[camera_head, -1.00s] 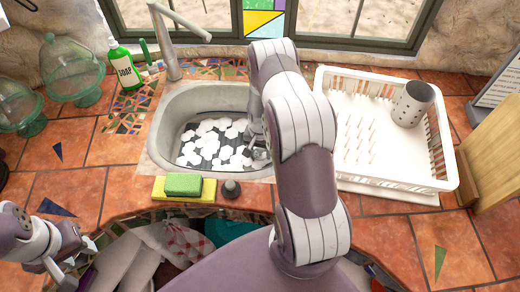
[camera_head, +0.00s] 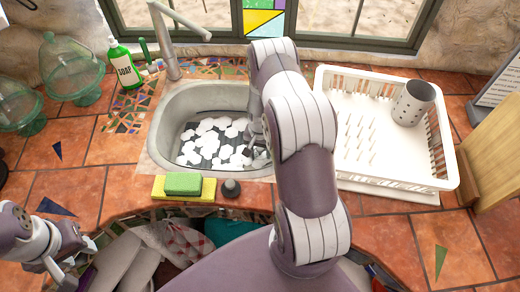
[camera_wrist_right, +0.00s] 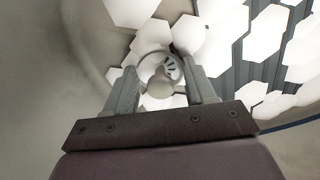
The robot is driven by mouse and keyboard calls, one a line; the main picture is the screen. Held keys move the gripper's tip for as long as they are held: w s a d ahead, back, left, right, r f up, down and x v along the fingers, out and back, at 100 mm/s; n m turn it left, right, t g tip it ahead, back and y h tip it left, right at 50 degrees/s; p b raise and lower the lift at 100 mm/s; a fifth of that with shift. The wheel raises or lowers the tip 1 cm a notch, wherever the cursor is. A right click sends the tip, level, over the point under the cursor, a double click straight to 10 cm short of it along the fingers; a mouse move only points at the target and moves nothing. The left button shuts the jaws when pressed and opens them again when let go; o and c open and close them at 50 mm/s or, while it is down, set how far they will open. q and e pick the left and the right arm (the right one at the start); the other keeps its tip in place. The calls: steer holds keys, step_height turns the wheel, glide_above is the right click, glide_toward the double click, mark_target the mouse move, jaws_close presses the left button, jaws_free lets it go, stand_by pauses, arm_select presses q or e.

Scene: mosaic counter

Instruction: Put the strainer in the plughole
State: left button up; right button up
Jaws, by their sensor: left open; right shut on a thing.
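The grey sink (camera_head: 166,108) has white hexagonal tiles lying in its basin. My right gripper (camera_wrist_right: 162,84) reaches down into the right side of the basin. It is shut on the small, round grey strainer (camera_wrist_right: 153,66), which shows dark slots between the fingers in the right wrist view. In the head view my right arm hides most of this gripper and the strainer. I cannot make out the plughole, or whether the strainer touches the basin floor. My left gripper (camera_head: 66,268) is open and empty at the lower left, near the counter's front edge.
White hexagons (camera_wrist_right: 220,30) lie close around the strainer in the wrist view. A green sponge (camera_head: 183,183) on a yellow cloth and a dark stopper (camera_head: 231,188) sit at the sink's front edge. A faucet (camera_head: 170,45) stands behind; a white dish rack (camera_head: 395,178) stands right.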

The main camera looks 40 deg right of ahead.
steer(key=shift+f, duration=0.15)
steer(key=shift+f+b, duration=0.3)
steer(key=shift+b, duration=0.05)
steer(key=shift+s, duration=0.15)
steer(key=shift+s+a+f, duration=0.1)
steer(key=shift+f, duration=0.1)
stand_by(0.3)
